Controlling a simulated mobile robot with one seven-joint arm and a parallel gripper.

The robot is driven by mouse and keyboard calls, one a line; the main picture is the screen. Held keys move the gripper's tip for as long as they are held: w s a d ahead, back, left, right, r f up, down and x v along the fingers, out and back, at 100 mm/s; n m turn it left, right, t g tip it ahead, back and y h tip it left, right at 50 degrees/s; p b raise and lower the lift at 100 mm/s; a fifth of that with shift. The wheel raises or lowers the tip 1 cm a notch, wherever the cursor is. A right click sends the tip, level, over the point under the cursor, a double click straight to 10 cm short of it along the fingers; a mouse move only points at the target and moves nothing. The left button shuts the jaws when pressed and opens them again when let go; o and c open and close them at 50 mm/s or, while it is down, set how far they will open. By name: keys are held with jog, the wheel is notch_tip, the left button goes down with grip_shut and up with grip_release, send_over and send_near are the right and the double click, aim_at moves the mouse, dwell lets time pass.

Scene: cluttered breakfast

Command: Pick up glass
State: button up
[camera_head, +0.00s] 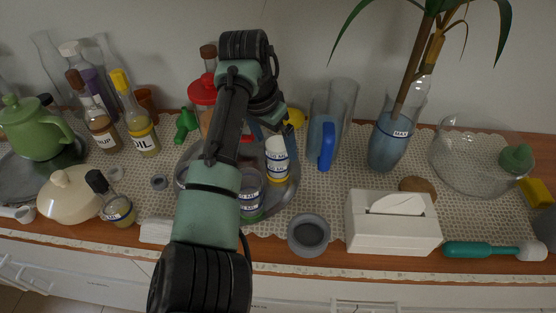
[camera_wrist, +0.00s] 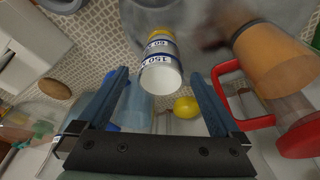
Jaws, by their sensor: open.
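No single glass stands out; the clear vessels are candidates. Two tall clear vessels stand right of the tray: a bluish one (camera_head: 322,121) with a blue handle (camera_head: 326,147), and a plainer one (camera_head: 345,92) behind it. A bluish clear vessel (camera_wrist: 136,108) shows partly behind my left finger in the wrist view. A white cup with yellow and dark labelled bands (camera_head: 277,158) is on the round tray (camera_head: 283,196); the wrist view shows it (camera_wrist: 161,73) ahead of my fingertips. My gripper (camera_head: 271,130) is open and empty, its fingers (camera_wrist: 159,73) apart. Contact with the cup cannot be told.
Labelled clear cups (camera_head: 250,184) crowd the tray. A red-lidded jar (camera_head: 203,94) stands behind my arm. A yellow lemon (camera_head: 295,117) lies behind the cup. A plant vase (camera_head: 389,143), tissue box (camera_head: 393,226) and clear bowl (camera_head: 466,169) stand right.

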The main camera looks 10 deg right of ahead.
jog(key=shift+b+x, duration=0.35)
jog(key=shift+x, duration=2.85)
jog(key=shift+c, duration=0.3)
jog(key=shift+r, duration=0.1)
jog(key=c, duration=1.4)
notch_tip(320, 180, up, 10)
jog(key=shift+p, duration=0.45)
jog(key=shift+w, duration=0.1)
